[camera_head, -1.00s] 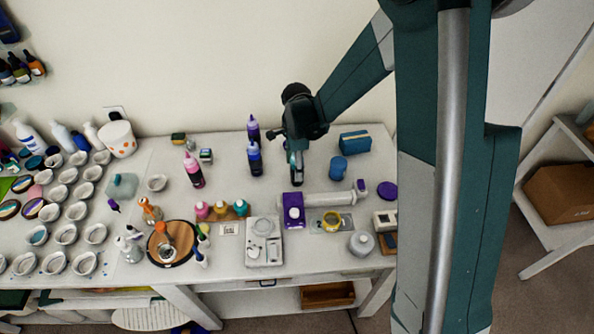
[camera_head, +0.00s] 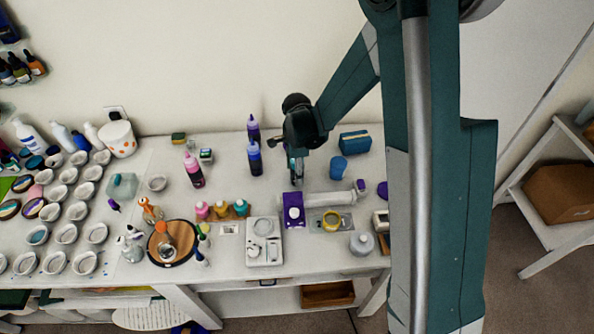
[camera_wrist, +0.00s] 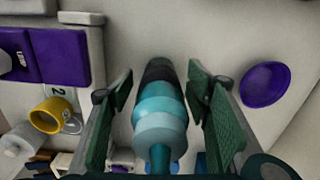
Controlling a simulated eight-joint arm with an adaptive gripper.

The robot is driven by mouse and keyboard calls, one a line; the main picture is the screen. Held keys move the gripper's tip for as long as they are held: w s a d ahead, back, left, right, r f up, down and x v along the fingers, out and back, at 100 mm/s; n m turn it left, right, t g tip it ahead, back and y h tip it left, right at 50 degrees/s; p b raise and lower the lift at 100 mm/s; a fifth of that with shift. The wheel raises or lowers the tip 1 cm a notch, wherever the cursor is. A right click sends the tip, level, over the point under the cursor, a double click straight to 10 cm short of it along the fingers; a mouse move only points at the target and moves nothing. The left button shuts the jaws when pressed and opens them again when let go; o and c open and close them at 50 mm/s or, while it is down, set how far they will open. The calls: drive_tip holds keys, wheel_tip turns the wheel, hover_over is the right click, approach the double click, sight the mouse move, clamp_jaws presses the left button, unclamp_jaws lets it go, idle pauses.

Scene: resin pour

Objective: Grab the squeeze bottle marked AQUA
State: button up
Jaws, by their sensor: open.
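A teal squeeze bottle (camera_wrist: 160,122) with a dark end shows in the middle of the wrist view, its narrow tip toward the bottom of the picture. No AQUA mark is legible on it. My gripper (camera_wrist: 163,98) is open, with one green-padded finger on each side of the bottle and gaps visible beside it. In the head view my gripper (camera_head: 296,176) points down at the worktable, right of the blue and purple bottles. A bit of teal shows at its fingers there; the rest of the bottle is hidden.
A blue bottle (camera_head: 255,160) and a pink bottle (camera_head: 194,172) stand to the left. A blue cup (camera_head: 338,168) is close on the right. A purple block (camera_head: 293,212) and yellow ring (camera_head: 331,220) lie in front. A purple disc (camera_wrist: 265,84) lies aside.

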drive_tip(key=c, duration=1.1)
drive_tip(key=shift+r, duration=0.1)
drive_tip(key=shift+r, duration=4.95)
